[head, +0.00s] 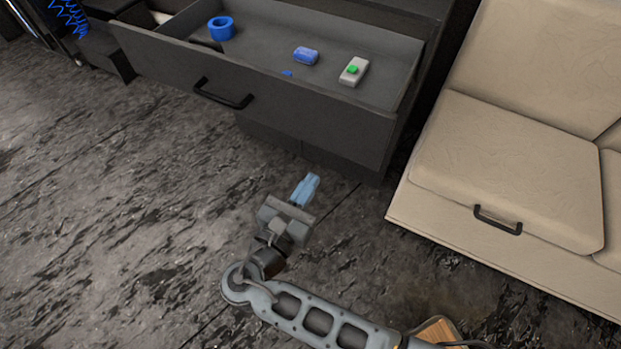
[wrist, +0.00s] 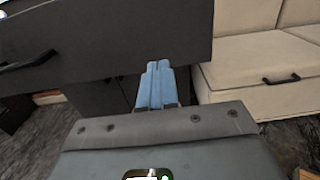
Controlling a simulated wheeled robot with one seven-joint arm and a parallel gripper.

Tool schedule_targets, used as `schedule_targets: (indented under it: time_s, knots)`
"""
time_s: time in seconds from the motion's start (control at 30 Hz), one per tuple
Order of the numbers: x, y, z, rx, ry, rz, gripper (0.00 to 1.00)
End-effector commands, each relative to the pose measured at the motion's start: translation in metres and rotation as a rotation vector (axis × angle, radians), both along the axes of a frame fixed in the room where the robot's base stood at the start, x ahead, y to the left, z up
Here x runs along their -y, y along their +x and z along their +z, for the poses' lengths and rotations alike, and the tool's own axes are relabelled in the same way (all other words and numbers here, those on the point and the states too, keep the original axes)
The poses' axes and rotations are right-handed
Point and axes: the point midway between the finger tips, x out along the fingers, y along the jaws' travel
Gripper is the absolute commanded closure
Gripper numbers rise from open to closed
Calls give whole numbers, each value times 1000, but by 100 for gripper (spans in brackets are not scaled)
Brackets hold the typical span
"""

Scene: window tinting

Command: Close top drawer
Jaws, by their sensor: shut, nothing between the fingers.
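The top drawer (head: 290,110) of a dark grey cabinet is pulled out in the head view. Its front carries a black bar handle (head: 223,93). My gripper (head: 310,182), with light blue fingers, is shut and empty, in front of and below the right part of the drawer front, apart from the handle. In the wrist view my gripper (wrist: 155,68) points toward the cabinet, with the drawer front (wrist: 140,38) above and ahead. The handle (wrist: 28,62) shows there at the far left. I cannot tell whether the fingertips touch the cabinet.
In the drawer lie a blue ring (head: 221,28), a blue object (head: 306,56) and a white block with a green top (head: 354,71). A beige sofa (head: 505,170) stands close on the right. The dark floor (head: 130,190) at left is clear.

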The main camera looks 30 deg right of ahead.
Motion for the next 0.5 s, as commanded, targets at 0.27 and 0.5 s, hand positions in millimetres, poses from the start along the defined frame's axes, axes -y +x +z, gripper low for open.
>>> schedule_targets:
  time_s: [0.27,0.5]
  knots:
    - [47,33,0,0,3,-4,100]
    - [78,56,0,0,3,-2,100]
